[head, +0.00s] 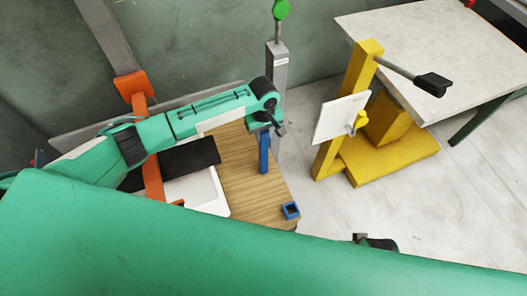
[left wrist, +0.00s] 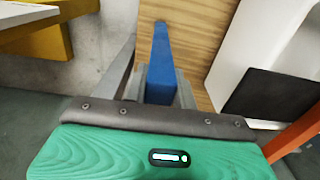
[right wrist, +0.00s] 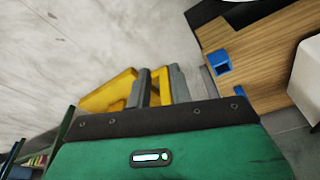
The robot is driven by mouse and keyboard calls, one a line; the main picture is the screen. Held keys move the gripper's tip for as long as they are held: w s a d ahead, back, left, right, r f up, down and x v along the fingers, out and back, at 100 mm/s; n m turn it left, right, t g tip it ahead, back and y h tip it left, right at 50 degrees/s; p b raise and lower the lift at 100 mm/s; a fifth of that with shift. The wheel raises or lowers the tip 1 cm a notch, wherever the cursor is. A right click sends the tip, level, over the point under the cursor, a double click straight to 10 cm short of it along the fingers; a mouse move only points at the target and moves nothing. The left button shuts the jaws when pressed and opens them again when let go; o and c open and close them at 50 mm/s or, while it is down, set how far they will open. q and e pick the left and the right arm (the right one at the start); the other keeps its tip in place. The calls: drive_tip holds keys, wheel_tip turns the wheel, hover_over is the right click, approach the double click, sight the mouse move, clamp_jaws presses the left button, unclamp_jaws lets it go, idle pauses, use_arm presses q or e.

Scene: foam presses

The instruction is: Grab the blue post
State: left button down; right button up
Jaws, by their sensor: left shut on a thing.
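The blue post (head: 263,152) is a slim upright bar over the wooden table at the middle of the head view. My left gripper (head: 267,125) is at its upper end and shut on it. In the left wrist view the post (left wrist: 161,55) runs between the two grey fingers (left wrist: 160,88). I cannot tell whether its lower end touches the table. My right gripper (right wrist: 161,85) shows in the right wrist view with its fingers apart and nothing between them. In the head view it is mostly hidden behind my green arm.
A blue square socket (head: 290,211) sits near the wooden table's (head: 240,165) front corner. A white tray (head: 208,193) and black panel stand left of the post. A grey column (head: 277,75) rises behind it. A yellow stand (head: 330,160) and pale table (head: 440,50) are right.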

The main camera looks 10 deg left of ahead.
drive_tip(key=shift+w+r, duration=0.15)
drive_tip(key=shift+w, duration=0.05)
